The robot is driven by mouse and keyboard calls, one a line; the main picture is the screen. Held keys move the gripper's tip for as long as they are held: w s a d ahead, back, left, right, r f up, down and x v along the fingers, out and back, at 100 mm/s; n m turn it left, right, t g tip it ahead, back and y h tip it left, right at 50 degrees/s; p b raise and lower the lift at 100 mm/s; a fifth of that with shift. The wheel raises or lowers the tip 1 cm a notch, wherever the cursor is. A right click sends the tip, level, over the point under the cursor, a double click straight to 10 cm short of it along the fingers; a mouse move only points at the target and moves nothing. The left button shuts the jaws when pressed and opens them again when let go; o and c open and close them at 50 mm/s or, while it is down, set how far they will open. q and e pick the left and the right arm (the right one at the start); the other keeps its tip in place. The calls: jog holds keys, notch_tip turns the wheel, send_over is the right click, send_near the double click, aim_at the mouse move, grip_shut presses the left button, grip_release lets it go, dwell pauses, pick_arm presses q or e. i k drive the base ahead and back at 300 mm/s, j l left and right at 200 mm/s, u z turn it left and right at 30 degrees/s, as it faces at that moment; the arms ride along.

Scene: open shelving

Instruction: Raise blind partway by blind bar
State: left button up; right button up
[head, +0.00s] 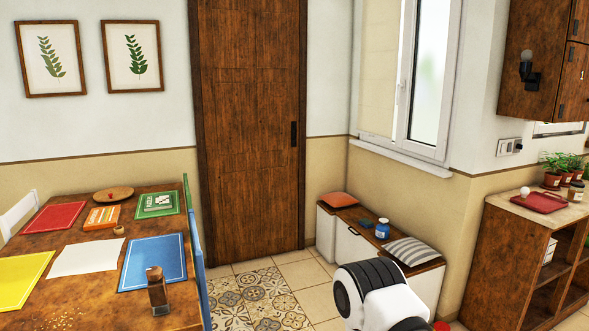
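A white-framed window (428,75) is in the right wall, right of the brown door. A plain cream panel (379,70) hangs in its left part and looks like the lowered blind. Its lower edge is close to the white sill (402,158). I cannot make out a separate blind bar. A white and black link of one of my arms shows at the bottom, right of centre, well below the window. Neither gripper is in view.
A low white bench (349,245) with an orange cushion (339,199), a blue jar (382,229) and a striped cushion (413,251) stands under the window. A wooden shelf unit (499,260) is at right, a table (147,202) at left. Tiled floor (306,272) lies between.

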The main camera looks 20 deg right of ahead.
aim_at(372, 121)
jog(key=i+l+z, duration=0.3)
jog(key=i, duration=0.35)
jog(key=i+l+z, duration=0.35)
jog(key=i, duration=0.35)
jog(key=i+z, duration=0.3)
jog(key=i, duration=0.4)
